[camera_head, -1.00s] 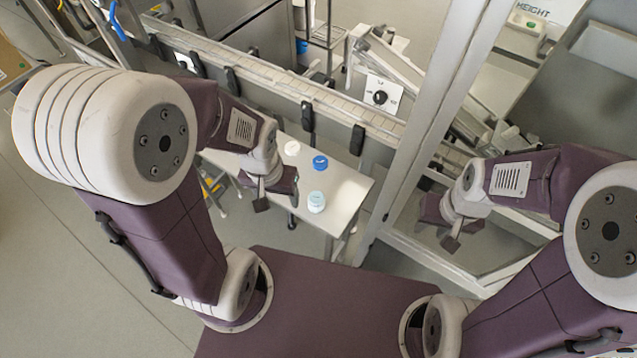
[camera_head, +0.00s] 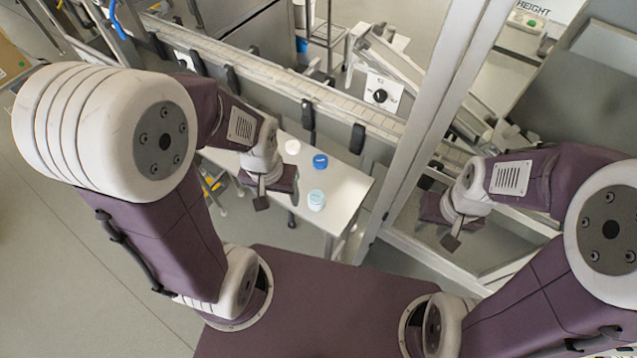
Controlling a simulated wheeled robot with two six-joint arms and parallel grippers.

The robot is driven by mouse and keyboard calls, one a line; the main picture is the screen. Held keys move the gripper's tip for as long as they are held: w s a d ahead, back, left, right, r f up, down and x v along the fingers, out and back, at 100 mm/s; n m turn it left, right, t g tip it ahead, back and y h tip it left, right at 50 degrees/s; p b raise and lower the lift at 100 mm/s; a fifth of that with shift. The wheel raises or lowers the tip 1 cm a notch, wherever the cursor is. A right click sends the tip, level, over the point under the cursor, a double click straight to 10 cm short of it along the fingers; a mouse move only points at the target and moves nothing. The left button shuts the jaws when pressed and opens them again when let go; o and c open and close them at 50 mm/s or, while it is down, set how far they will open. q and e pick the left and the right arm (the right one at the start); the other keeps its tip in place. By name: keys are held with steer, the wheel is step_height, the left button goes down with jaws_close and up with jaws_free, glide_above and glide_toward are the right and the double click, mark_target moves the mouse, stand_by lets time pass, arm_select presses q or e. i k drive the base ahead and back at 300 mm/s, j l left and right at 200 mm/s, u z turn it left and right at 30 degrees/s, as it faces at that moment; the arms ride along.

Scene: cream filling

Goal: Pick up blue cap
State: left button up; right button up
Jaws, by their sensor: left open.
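The blue cap (camera_head: 320,161) lies on the small white table (camera_head: 348,185), near its middle. A white cap (camera_head: 292,147) lies to its left and a little further back. A white jar with a pale blue-green top (camera_head: 316,200) stands upright nearer to me. My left gripper (camera_head: 277,201) is open and empty, pointing down over the table's left edge, to the left of and nearer than the blue cap, apart from it. My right gripper (camera_head: 456,240) hangs to the right of the table, far from the caps. Its finger gap is not clear.
A conveyor with rails (camera_head: 290,85) runs behind the table, with dark clamps along its near side. A grey upright post (camera_head: 425,120) and a glass-like panel stand right of the table. The table's right part is clear.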

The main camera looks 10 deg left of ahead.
mark_target(320, 161)
steer(key=j+z, duration=0.45)
steer(key=i+j+z, duration=0.1)
steer(key=j+z, duration=0.55)
steer(key=z, duration=0.2)
steer(key=k+j+z, duration=0.15)
steer(key=j+z, duration=0.25)
